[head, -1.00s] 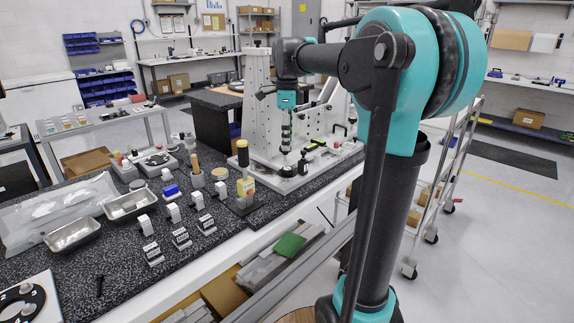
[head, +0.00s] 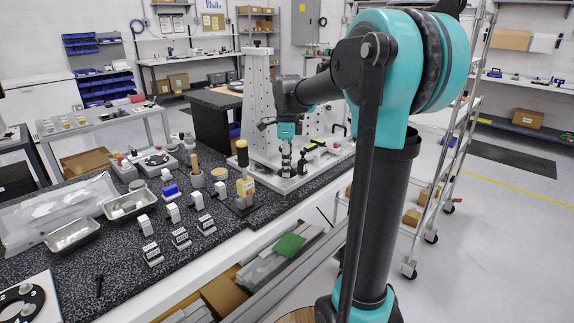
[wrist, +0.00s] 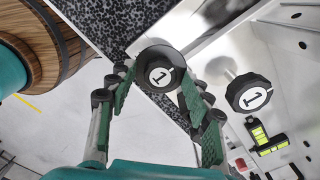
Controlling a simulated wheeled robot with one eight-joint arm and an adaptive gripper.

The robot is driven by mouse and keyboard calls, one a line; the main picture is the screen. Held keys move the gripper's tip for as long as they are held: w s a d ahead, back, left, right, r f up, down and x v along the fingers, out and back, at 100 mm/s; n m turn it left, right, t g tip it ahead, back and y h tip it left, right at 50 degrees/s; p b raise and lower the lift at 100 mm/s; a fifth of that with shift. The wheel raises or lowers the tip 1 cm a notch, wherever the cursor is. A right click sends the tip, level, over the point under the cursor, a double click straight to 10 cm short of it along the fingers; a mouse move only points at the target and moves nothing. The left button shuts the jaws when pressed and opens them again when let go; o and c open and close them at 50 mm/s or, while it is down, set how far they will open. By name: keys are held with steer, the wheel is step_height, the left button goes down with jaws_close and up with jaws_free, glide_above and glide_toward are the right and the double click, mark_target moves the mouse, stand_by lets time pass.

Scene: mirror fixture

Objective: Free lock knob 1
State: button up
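In the wrist view a round black knob (wrist: 160,76) with a white face marked 1 lies between the fingertips of my gripper (wrist: 156,82). The green-padded fingers are spread to either side; a small gap shows at the left finger, and the right pad is close to the knob's edge. A second black knob (wrist: 249,94), lobed and also marked 1, stands on a shaft to the right, apart from the fingers. I cannot tell which is the lock knob. In the head view my gripper (head: 286,155) points down over the fixture's base plate (head: 268,180).
A tall perforated white plate (head: 257,90) stands behind my gripper. A black-topped cylinder (head: 242,153) stands at the plate's left. Several small labelled blocks sit on the speckled bench (head: 120,225).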

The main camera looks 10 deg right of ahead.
steer(key=c, duration=0.9)
